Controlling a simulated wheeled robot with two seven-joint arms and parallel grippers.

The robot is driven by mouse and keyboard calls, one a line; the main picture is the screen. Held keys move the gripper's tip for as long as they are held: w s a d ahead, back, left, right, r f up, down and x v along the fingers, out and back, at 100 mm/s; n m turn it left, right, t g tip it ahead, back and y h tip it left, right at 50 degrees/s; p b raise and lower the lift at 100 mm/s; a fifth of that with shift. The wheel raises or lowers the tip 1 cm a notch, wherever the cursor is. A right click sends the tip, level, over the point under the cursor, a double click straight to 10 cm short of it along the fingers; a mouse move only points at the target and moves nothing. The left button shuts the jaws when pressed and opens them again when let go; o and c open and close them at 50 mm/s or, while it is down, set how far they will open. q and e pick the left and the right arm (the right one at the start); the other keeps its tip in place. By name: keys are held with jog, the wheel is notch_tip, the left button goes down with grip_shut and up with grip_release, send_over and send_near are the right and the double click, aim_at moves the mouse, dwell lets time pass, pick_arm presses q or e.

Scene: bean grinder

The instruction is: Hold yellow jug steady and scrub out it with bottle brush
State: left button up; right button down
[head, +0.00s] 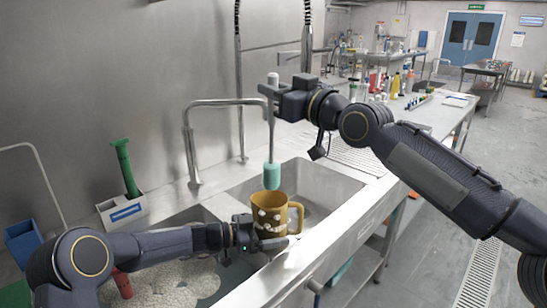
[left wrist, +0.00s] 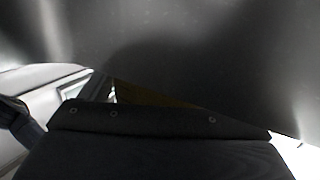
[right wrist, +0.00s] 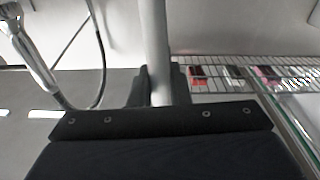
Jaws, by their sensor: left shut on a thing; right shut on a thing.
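The yellow jug (head: 272,217), with pale spots on its side and its handle to the right, is upright at the front edge of the sink. My left gripper (head: 252,238) is shut on its lower left side; in the left wrist view only a brownish sliver of the jug (left wrist: 150,95) shows. My right gripper (head: 270,90) is shut on the grey handle of the bottle brush, which hangs upright with its teal head (head: 271,176) at or just above the jug's rim. The handle (right wrist: 155,45) also passes between the fingers in the right wrist view. The jug's inside is mostly hidden.
The steel sink basin (head: 315,185) lies behind the jug. A faucet (head: 190,140) arches at the left. A white caddy (head: 122,208) with a green brush (head: 125,165) stands farther left. A second basin with pale foam (head: 170,280) is beneath my left arm.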

dwell(0.4)
pick_arm(q)
jog(key=o, duration=0.7)
jog(key=shift+c, duration=0.2)
jog(key=shift+a, duration=0.1)
